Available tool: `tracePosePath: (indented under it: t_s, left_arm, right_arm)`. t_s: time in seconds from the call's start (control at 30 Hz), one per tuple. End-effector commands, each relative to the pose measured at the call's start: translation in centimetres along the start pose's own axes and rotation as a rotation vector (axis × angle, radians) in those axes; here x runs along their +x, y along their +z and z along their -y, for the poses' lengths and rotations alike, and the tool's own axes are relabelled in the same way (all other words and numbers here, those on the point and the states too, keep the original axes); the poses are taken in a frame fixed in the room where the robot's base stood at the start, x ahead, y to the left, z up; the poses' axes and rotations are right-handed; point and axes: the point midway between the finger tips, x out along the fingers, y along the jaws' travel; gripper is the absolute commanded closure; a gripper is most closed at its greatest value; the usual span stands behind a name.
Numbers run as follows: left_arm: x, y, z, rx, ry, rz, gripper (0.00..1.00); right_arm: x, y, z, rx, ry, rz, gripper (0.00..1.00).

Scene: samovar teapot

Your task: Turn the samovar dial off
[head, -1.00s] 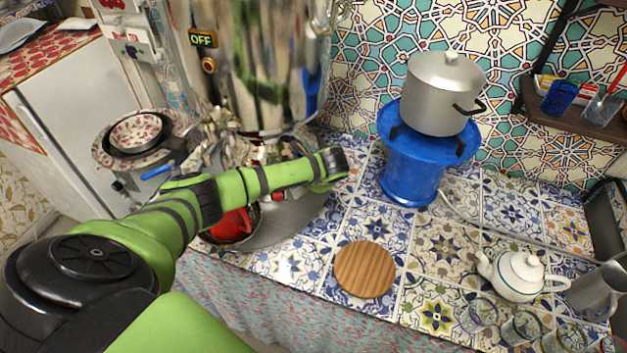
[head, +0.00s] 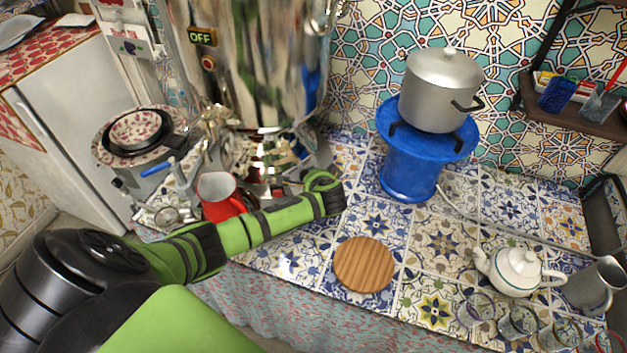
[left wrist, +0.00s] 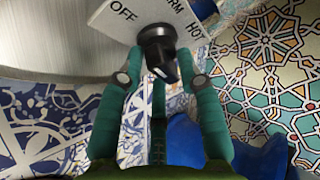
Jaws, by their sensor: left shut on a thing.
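The large shiny samovar (head: 262,65) stands at the back left in the head view. It carries a lit "OFF" sign (head: 203,37) above a red round button or lamp (head: 208,63). In the left wrist view the black dial (left wrist: 158,46) sits on a pale panel (left wrist: 105,24) marked OFF on the left, WARM in the middle and HOT on the right. My left gripper (left wrist: 162,78) has its green fingers on either side of the dial and is shut on it. I cannot tell which label the dial points to. The dial is hidden in the head view. My right gripper is not in view.
A red mug (head: 219,197) stands close beside my left arm. A blue stove (head: 410,165) with a silver pot (head: 437,92) is to the right. A wooden disc (head: 364,264), a white teapot (head: 517,270) and several glasses lie further forward. Tiles between them are clear.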

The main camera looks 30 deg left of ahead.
Motion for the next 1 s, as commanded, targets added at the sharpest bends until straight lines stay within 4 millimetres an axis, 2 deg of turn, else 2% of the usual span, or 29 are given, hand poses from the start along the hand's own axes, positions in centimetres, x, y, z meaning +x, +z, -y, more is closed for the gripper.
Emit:
tracePosePath:
  t_s: [0.4, 0.93, 0.97, 1.0]
  left_arm:
    - [0.07, -0.16, -0.02, -0.158, -0.077, -0.002, 0.97]
    - [0.01, -0.23, 0.14, -0.177, -0.087, -0.004, 0.97]
    - [0.01, -0.23, 0.14, -0.177, -0.087, -0.004, 0.52]
    - [0.01, -0.23, 0.13, -0.177, -0.087, -0.003, 0.52]
  right_arm:
    - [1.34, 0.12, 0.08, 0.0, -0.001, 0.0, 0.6]
    - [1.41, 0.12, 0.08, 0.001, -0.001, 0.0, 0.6]
    - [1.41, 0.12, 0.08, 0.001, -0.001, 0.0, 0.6]
    - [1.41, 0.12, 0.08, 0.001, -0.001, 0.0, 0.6]
